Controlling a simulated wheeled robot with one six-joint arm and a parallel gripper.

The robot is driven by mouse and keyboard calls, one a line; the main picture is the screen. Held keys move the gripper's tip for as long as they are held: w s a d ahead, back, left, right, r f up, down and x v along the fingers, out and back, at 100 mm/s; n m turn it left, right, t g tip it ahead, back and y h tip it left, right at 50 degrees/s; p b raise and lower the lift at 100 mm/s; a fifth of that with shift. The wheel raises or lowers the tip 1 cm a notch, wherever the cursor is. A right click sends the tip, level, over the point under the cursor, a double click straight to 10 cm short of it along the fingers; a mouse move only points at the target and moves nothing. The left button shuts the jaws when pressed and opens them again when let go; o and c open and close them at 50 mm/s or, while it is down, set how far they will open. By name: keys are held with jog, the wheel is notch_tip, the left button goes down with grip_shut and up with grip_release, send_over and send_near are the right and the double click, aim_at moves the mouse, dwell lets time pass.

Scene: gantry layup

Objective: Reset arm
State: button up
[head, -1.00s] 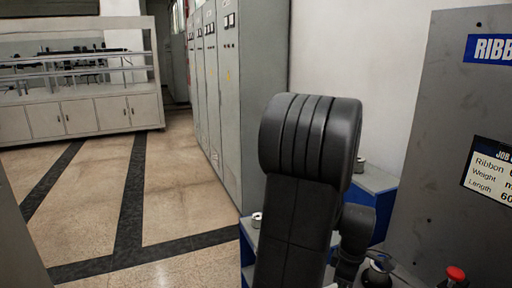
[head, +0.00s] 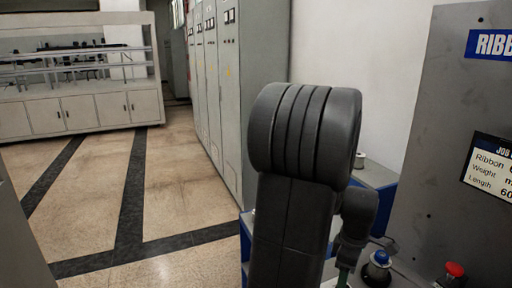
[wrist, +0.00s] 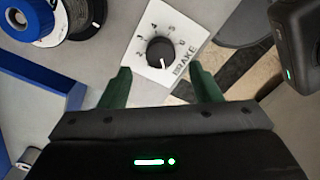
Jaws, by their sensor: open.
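My gripper (wrist: 160,90) is open and empty in the wrist view, with two green fingers spread apart. Beyond and between the fingers is a black brake knob (wrist: 160,52) on a white dial plate marked "BRAKE". I cannot tell the exact distance, but no contact shows. In the head view my arm fills the middle and hides most of the workstation behind it; only a sliver of green shows at its lower end.
A grey panel (head: 432,120) with a ribbon job card (head: 490,166) stands at right. A spool (wrist: 75,14) and blue frame (wrist: 40,72) are at upper left in the wrist view. Open floor (head: 180,195) lies left.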

notch_tip(320, 180, up, 9)
notch_tip(320, 180, down, 14)
jog(key=m, duration=0.5)
jog(key=shift+r+m, duration=0.1)
jog(key=shift+m, duration=0.2)
jog(key=m+p, duration=0.1)
jog(key=m, duration=0.4)
jog(key=m+p, duration=0.1)
jog(key=m, duration=0.5)
jog(key=m+p, duration=0.1)
jog(key=m, duration=0.4)
jog(key=shift+d, duration=0.1)
dwell(0.4)
jog(key=shift+s+r, duration=0.1)
